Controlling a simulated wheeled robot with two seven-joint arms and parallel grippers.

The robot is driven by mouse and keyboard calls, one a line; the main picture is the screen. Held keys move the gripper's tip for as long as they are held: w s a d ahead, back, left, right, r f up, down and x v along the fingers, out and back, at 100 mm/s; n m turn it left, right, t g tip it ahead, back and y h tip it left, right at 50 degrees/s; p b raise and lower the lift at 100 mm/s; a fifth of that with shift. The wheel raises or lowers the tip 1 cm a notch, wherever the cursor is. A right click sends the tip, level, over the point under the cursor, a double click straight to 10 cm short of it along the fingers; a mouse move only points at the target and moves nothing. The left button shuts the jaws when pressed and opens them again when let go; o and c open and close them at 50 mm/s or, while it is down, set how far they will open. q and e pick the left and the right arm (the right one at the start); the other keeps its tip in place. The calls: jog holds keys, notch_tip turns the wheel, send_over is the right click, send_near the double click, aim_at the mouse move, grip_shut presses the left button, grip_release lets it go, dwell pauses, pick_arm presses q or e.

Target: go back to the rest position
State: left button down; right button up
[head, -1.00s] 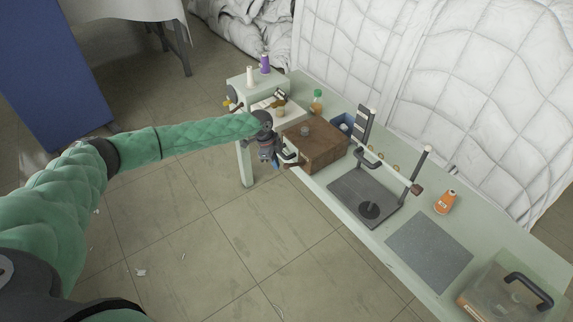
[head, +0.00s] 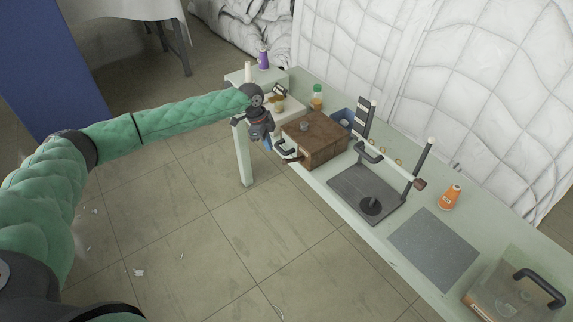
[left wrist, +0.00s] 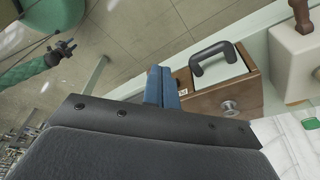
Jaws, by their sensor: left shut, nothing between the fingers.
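My left gripper (head: 268,143) is at the near-left side of a brown wooden box (head: 318,135) on the bench. Its blue fingers (left wrist: 161,87) are shut with nothing between them. In the left wrist view the fingers overlap the edge of the box (left wrist: 200,97); I cannot tell whether they touch it. The box has a pale front with a black handle (left wrist: 212,58) and a metal knob (left wrist: 230,107). A small dark end on a green sleeve (left wrist: 60,52) at the upper left of that view may be my right gripper; its jaws are too small to read.
The pale green bench (head: 350,222) runs along a white quilted wall. It carries a dark stand (head: 366,190), an orange spool (head: 450,197), a grey mat (head: 433,249) and a clear box (head: 510,292). A purple spool (head: 263,60) stands behind my gripper.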

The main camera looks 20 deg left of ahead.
pick_arm(q)
jog(key=shift+a+r, duration=0.1)
jog(key=shift+r, duration=0.2)
dwell(0.4)
